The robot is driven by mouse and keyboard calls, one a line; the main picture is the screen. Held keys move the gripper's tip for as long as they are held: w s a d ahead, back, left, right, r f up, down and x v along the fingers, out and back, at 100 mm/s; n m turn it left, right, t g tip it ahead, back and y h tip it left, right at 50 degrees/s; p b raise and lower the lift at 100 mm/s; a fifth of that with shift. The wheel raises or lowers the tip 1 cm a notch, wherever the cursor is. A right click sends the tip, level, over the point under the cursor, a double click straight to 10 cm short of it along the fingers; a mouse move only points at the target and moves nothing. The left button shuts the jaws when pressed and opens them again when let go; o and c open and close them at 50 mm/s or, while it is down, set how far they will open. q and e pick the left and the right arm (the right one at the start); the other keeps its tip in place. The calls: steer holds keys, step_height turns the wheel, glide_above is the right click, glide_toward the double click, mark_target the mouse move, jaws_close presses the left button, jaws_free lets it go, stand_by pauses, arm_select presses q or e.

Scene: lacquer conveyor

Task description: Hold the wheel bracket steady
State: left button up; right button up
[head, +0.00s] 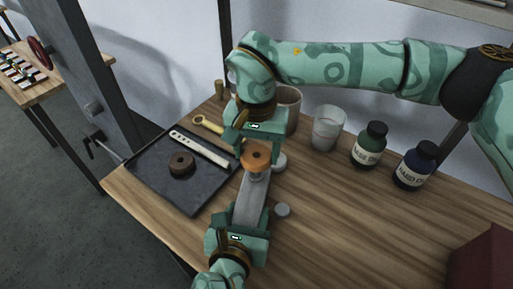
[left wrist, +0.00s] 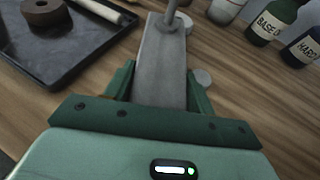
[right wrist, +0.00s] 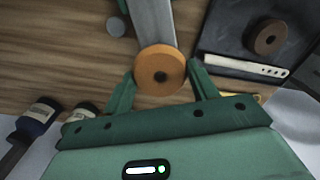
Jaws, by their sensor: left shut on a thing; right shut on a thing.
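The wheel bracket (head: 250,197) is a grey flat bar with an upright pin at its far end. My left gripper (head: 249,212) is shut on its near part; in the left wrist view the bar (left wrist: 160,65) lies between the fingers. An orange wheel (head: 257,155) with a dark centre hole is at the bracket's far end, over the pin. My right gripper (head: 256,150) is shut on this wheel, which also shows between its fingers in the right wrist view (right wrist: 160,70). How far the wheel sits down on the pin is hidden.
A dark tray (head: 147,175) at left holds a brown ring (head: 182,164) and a pale slotted bar (head: 199,149). A yellow wrench (head: 206,122), a beige pot (head: 290,108), a clear cup (head: 327,128), a green bottle (head: 369,145) and a blue bottle (head: 414,166) stand or lie behind. The right-hand table is mostly clear.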

steer(key=shift+f, duration=2.5)
steer(key=o, duration=1.1)
steer(key=shift+c, duration=0.2)
steer(key=shift+r, duration=0.1)
step_height(320, 180, up, 12)
arm_select(q)
steer(key=o, duration=1.7)
steer(key=shift+o, duration=0.2)
